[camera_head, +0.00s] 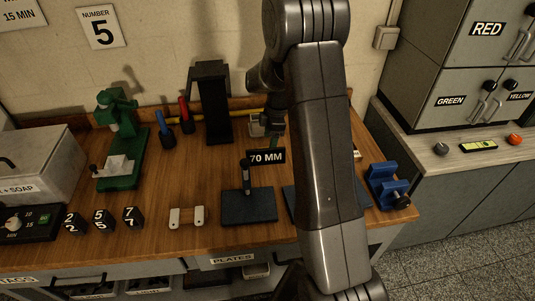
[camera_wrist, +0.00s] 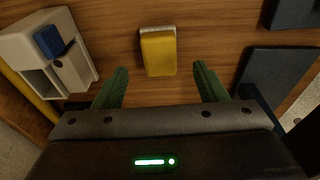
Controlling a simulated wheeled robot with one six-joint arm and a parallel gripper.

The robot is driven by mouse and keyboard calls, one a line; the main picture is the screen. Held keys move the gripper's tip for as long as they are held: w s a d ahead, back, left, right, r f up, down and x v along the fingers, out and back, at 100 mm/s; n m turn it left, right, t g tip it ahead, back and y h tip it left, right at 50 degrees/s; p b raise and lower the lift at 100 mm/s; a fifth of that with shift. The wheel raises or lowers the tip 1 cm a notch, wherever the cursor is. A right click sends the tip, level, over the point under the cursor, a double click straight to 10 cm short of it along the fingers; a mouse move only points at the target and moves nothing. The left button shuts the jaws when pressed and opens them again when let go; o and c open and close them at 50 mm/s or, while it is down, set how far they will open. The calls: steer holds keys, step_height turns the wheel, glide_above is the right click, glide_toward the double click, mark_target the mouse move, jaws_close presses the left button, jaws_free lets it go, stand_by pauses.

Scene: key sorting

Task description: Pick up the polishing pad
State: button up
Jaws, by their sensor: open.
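A yellow block with a pale edge, which looks like the polishing pad (camera_wrist: 158,54), lies on the wooden bench top in the wrist view. My gripper (camera_wrist: 160,69) is open, with its two green fingers spread wide to the left and right of the pad's near end. Nothing is held between them. The gap between the fingers is wider than the pad, and I cannot tell the height of the fingertips above the bench. In the head view my arm covers this spot, and I cannot make out the pad there.
A pale holder (camera_wrist: 50,52) with a blue piece stands left of the pad. A dark plate (camera_wrist: 280,75) lies to the right. In the head view, a "70 MM" stand (camera_head: 249,206), a green press (camera_head: 121,150), a black stand (camera_head: 213,105) and a blue clamp (camera_head: 388,187) occupy the bench.

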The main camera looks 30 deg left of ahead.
steer(key=shift+s+a+f+p, duration=0.15)
steer(key=shift+f+p, duration=0.05)
steer(key=shift+f, duration=0.9)
steer(key=shift+s+a+f+p, duration=0.1)
steer(key=shift+a+f+p, duration=0.05)
steer(key=shift+f, duration=0.95)
steer(key=c, duration=1.1)
steer(key=shift+o, duration=0.2)
